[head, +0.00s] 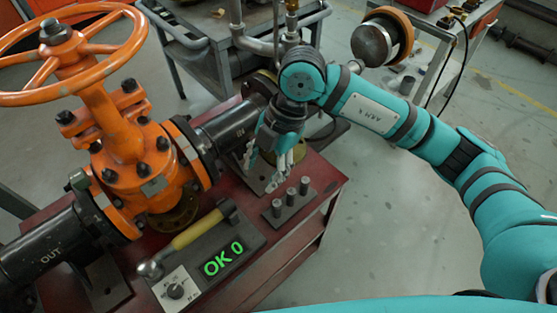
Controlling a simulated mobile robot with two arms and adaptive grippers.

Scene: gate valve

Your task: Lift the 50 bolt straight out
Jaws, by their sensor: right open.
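No size marks are legible, so I cannot tell which is the 50 bolt. My right gripper (271,164) is open and points down, above and behind the block in the picture, next to the dark pipe. It appears empty and apart from the bolts. My left gripper is not in view.
An orange gate valve (140,160) with a large handwheel fills the left, with a dark pipe (232,126) on its right. The red bench edge (300,232) lies right of the block.

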